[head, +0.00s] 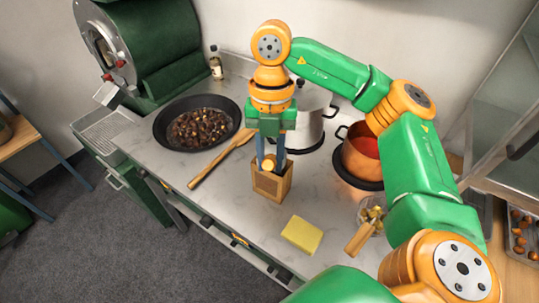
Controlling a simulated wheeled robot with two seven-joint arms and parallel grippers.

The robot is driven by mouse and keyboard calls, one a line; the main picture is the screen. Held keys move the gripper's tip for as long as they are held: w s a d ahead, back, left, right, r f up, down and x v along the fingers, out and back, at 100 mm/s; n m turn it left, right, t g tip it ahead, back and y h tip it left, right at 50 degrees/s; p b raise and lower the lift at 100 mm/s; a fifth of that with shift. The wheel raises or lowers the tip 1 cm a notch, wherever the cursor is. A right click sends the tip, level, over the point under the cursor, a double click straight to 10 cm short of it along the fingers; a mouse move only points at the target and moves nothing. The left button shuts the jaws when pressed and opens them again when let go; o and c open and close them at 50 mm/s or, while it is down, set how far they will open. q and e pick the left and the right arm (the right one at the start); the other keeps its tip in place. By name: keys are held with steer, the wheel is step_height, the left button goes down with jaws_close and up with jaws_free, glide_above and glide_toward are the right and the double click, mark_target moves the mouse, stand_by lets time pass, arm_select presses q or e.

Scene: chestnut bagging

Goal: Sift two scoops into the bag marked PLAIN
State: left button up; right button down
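A brown, open-topped bag or box (267,187) with a darker square on its front stands upright on the counter; I cannot read any marking. My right gripper (270,160) points down at its mouth. A small round tan thing shows between the fingers, and I cannot tell whether they hold it. A black pan (163,130) with many dark chestnuts (200,128) sits at the back left. A wooden utensil (217,162) lies beside the pan. A round container with yellowish contents and a wooden handle (360,239) is partly behind my arm. My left gripper is not in view.
A yellow sponge (302,234) lies near the front edge. A copper pot (357,160) with red contents and a steel pot (311,125) stand behind. A green machine (165,55) and small bottle (216,66) are at the back left. A tray (512,255) holds chestnuts at right.

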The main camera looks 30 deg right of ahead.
steer(key=w+r+p, duration=0.1)
steer(key=p, duration=0.1)
steer(key=d+r+g+y+p, duration=0.1)
steer(key=p, duration=0.1)
steer(key=shift+w+g, duration=0.3)
steer(key=shift+w, duration=0.05)
steer(key=shift+w+d+r+g+y+p, duration=0.2)
steer(key=shift+w+d+g+y+p, duration=0.3)
steer(key=shift+p, duration=0.2)
steer(key=shift+f+g+b, duration=0.3)
steer(key=shift+g, duration=0.1)
steer(key=shift+w+d+r+y, duration=0.3)
steer(key=shift+w, duration=0.2)
steer(key=s+a+f+t+h+b, duration=0.55)
steer(key=f+t+b, duration=0.2)
steer(key=b, duration=1.25)
steer(key=shift+s+d+r+t+h+p, duration=0.1)
steer(key=shift+s+r+t+h, duration=0.15)
steer(key=shift+r+t+h, duration=0.3)
steer(key=shift+s+a+r+t+h+p, duration=0.15)
steer(key=shift+s+r+t+h, duration=0.15)
steer(key=shift+r, duration=0.35)
steer(key=shift+s+d+r+t+h+p, duration=0.1)
steer(key=shift+s+d+r+t+h, duration=0.15)
steer(key=shift+r+t, duration=0.3)
